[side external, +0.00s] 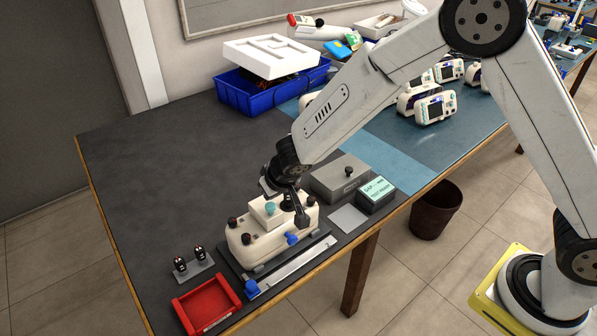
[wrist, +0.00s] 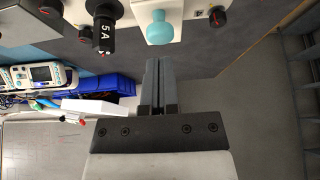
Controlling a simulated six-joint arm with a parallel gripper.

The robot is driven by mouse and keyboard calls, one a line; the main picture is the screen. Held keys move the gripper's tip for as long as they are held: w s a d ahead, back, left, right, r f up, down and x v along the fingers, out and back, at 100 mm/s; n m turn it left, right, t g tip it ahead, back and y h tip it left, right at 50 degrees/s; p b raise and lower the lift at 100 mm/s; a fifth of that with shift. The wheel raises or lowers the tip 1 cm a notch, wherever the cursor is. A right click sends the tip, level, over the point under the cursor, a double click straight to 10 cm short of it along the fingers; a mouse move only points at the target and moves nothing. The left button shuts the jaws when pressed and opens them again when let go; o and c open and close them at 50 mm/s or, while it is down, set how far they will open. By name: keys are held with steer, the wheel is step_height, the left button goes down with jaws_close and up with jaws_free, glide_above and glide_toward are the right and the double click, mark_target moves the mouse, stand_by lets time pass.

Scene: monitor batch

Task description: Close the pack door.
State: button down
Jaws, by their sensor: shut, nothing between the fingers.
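A cream device (side external: 270,236) sits on a dark base near the table's front edge. A raised cream block with a teal knob (side external: 270,208) stands on its top; the teal knob also shows in the wrist view (wrist: 159,28). I cannot tell for certain which part is the pack door or how far open it is. A black plug marked 5A (wrist: 103,32) stands on the device beside the teal knob. My gripper (side external: 302,216) is at the device's upper right side. In the wrist view my gripper's fingers (wrist: 160,64) are together and empty, just short of the teal knob.
A red tray (side external: 207,305), a small stand with two black fuses (side external: 193,262) and a metal rail with a blue end (side external: 290,270) lie around the device. A grey box (side external: 340,180) and a green-labelled box (side external: 376,194) stand to its right. The table's left is clear.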

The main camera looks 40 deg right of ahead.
steer(key=shift+r, duration=0.3)
steer(key=shift+r, duration=1.95)
steer(key=s+f, duration=0.3)
steer(key=s, duration=0.6)
steer(key=shift+s, duration=0.25)
steer(key=shift+f, duration=0.1)
steer(key=shift+w, duration=0.1)
step_height(320, 180, up, 11)
steer(key=m+g, duration=0.6)
steer(key=m, duration=1.2)
glide_above(268, 203)
steer(key=shift+r, duration=0.2)
